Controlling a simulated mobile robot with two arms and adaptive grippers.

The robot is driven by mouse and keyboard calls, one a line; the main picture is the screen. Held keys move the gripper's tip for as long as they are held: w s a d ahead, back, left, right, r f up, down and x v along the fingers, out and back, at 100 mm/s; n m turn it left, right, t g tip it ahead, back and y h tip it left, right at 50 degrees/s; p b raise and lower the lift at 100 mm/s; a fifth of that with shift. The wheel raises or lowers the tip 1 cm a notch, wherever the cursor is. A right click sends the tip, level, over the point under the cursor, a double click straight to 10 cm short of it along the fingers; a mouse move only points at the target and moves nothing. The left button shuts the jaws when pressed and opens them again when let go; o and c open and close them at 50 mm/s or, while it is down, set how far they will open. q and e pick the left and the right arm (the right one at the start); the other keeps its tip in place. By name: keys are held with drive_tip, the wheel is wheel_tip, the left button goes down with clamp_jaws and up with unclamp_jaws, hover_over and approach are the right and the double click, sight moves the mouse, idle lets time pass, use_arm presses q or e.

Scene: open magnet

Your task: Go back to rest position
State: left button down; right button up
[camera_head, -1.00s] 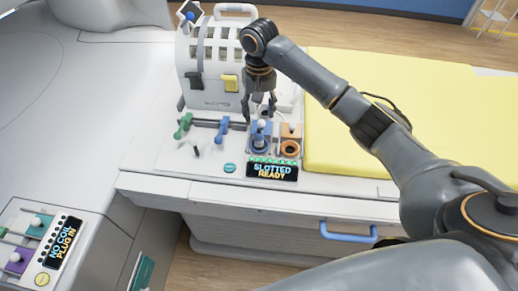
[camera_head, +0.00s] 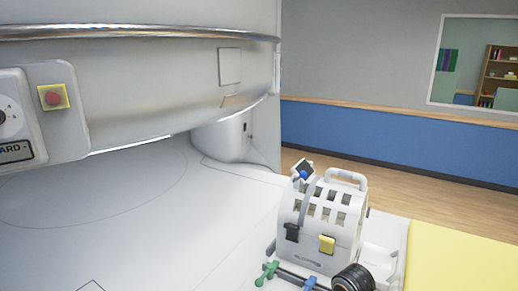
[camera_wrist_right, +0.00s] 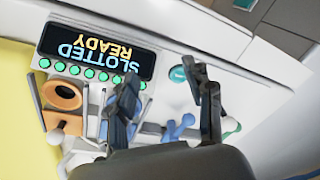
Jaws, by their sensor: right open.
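My right gripper (camera_wrist_right: 163,76) is open in the right wrist view, its two dark fingers apart with nothing between them. It is over the white panel beside the scanner bed. The lit display reading SLOTTED READY (camera_wrist_right: 97,52) shows upside down at upper left, with a row of green lights along it. An orange ring socket (camera_wrist_right: 62,95) is at the left. A blue part beside it is mostly hidden by the left finger. My left gripper is not in view.
In the head view, a white slotted coil box (camera_head: 325,222) with a handle stands on the panel. A green lever (camera_head: 267,273) is in front of it. The yellow mattress (camera_head: 450,262) lies at right. The large magnet housing (camera_head: 150,85) overhangs the left.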

drive_tip(key=shift+n+t+y, duration=0.3)
drive_tip(key=shift+n+y, duration=0.1)
drive_tip(key=s+a+f, duration=0.1)
drive_tip(key=s, duration=0.1)
drive_tip(key=s+f, duration=0.1)
drive_tip(key=s, duration=0.1)
drive_tip(key=s+a+f, duration=0.1)
drive_tip(key=s, duration=0.1)
drive_tip(key=shift+s+a+f, duration=0.15)
drive_tip(key=shift+a, duration=0.15)
drive_tip(key=s+d+t+h, duration=0.1)
drive_tip(key=s+d, duration=0.2)
drive_tip(key=s, duration=0.6)
drive_tip(key=s+d+t+h, duration=0.1)
drive_tip(key=s+d, duration=0.3)
drive_tip(key=s, duration=0.4)
wheel_tip(320, 180, down, 28)
drive_tip(key=g+b, duration=0.1)
drive_tip(key=b, duration=0.2)
drive_tip(key=s+d+f+b, duration=0.1)
drive_tip(key=s+f, duration=0.8)
drive_tip(key=f, duration=0.1)
drive_tip(key=s+d+f+g+b, duration=0.1)
drive_tip(key=s+f+b, duration=0.1)
drive_tip(key=s+f, duration=0.7)
drive_tip(key=shift+d+f+b, duration=0.25)
drive_tip(key=shift+f+b, duration=0.05)
drive_tip(key=shift+f, duration=0.5)
drive_tip(key=shift+s, duration=0.1)
